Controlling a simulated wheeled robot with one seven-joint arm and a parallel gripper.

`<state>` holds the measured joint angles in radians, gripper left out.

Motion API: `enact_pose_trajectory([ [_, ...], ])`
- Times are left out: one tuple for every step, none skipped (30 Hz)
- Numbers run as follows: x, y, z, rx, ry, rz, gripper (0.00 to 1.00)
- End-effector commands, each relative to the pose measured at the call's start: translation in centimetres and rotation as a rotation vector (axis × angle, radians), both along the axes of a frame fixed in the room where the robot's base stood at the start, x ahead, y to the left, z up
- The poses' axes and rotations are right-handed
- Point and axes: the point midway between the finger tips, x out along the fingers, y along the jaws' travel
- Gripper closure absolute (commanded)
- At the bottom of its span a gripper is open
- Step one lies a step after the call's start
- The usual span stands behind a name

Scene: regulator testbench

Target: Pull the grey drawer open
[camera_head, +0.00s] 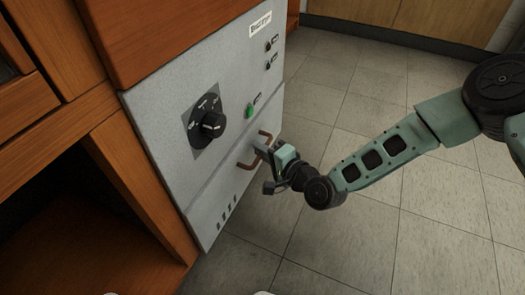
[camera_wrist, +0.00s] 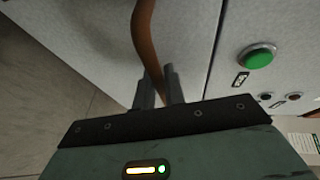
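The grey drawer (camera_head: 212,205) is the lower front panel of the grey cabinet, with a row of dark slots near its bottom edge. Its face looks flush with the panel above, so it appears closed. A brown bar handle (camera_head: 247,166) stands out from its upper part. My gripper (camera_head: 262,150) is at this handle. In the wrist view the curved brown handle (camera_wrist: 145,35) runs down between the two dark fingers of my gripper (camera_wrist: 159,88). The fingers are close together on either side of it and look shut on it. The fingertips' contact is partly hidden.
The panel above has a black rotary knob (camera_head: 210,124), a green button (camera_head: 249,110) and small switches. The green button (camera_wrist: 257,56) is right of my gripper in the wrist view. Wooden shelving (camera_head: 140,190) adjoins at left. The tiled floor (camera_head: 350,240) in front is clear.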

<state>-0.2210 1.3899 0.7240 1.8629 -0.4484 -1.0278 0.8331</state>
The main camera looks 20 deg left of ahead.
Motion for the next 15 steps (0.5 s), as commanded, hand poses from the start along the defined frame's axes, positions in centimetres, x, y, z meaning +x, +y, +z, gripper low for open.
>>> enact_pose_trajectory([
  [0.0,0.0,0.0,0.0,0.0,0.0,1.0],
  [0.0,0.0,0.0,0.0,0.0,0.0,1.0],
  [0.0,0.0,0.0,0.0,0.0,0.0,1.0],
  [0.0,-0.1,0.0,0.0,0.0,0.0,1.0],
  [0.0,-0.1,0.0,0.0,0.0,0.0,1.0],
  [0.0,-0.2,0.0,0.0,0.001,-0.001,1.0],
  [0.0,-0.4,0.1,0.0,0.001,-0.001,1.0],
  [0.0,-0.6,0.1,0.0,0.001,-0.001,1.0],
  [-0.1,-0.9,0.1,0.0,0.001,-0.001,1.0],
  [-0.1,-1.2,0.2,0.0,0.001,-0.001,1.0],
  [-0.1,-1.5,0.2,0.0,0.001,-0.001,1.0],
  [-0.1,-2.1,0.2,-0.001,0.002,-0.002,1.0],
  [-0.2,-2.6,0.2,-0.001,0.004,-0.003,1.0],
  [-0.3,-3.2,0.3,-0.001,0.004,-0.002,1.0],
  [-0.2,-4.0,0.3,-0.002,0.005,-0.004,1.0],
])
